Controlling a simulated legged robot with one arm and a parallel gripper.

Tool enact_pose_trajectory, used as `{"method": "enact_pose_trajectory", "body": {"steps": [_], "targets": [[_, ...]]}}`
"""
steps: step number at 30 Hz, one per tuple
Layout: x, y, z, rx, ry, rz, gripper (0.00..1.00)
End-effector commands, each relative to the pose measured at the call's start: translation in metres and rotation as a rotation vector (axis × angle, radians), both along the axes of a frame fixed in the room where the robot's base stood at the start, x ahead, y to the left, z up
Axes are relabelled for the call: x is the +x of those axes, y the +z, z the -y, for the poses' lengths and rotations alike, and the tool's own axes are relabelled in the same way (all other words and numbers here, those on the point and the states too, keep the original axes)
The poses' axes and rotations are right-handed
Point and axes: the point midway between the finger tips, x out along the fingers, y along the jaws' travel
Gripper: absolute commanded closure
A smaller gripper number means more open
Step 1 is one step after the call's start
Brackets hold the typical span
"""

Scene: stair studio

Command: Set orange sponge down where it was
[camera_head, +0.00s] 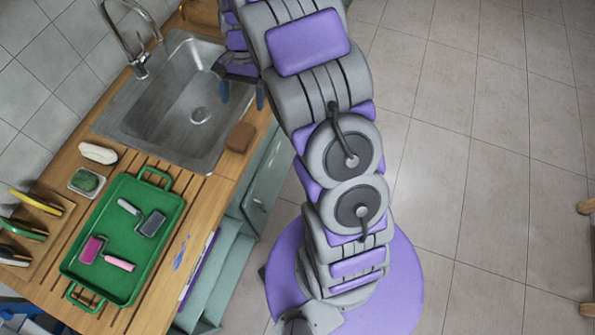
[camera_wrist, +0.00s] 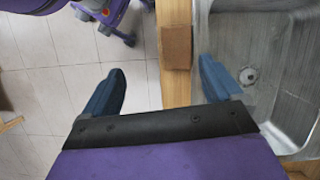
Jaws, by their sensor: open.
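The sponge (camera_head: 241,137) is a small brown-orange block on the wooden counter at the sink's right front edge. In the wrist view the sponge (camera_wrist: 177,47) lies on the narrow wooden strip between the sink and the counter edge. My gripper (camera_wrist: 162,85) is open, with one blue finger on each side of that strip, and nothing is between the fingers. The sponge shows just beyond the fingertips, apart from them. In the head view my gripper (camera_head: 240,93) is over the sink's right side, partly hidden by my arm.
The steel sink (camera_head: 176,110) has a tall faucet (camera_head: 137,55) behind it. A green tray (camera_head: 120,245) with two lint-roller-like tools stands on the counter at left. A white object (camera_head: 98,153) and a small dish (camera_head: 86,181) sit near the wall. The tiled floor at right is mostly clear.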

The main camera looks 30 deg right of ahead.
Motion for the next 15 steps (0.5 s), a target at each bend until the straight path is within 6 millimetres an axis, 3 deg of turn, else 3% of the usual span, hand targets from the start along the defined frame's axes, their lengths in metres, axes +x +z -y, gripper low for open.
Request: {"method": "enact_pose_trajectory", "body": {"steps": [1,6,15], "targets": [[-0.013,0.016,-0.003,-0.009,0.031,0.013,0.08],[-0.058,0.054,-0.012,-0.032,0.144,0.044,0.08],[-0.148,0.101,-0.027,-0.053,0.357,0.092,0.08]]}}
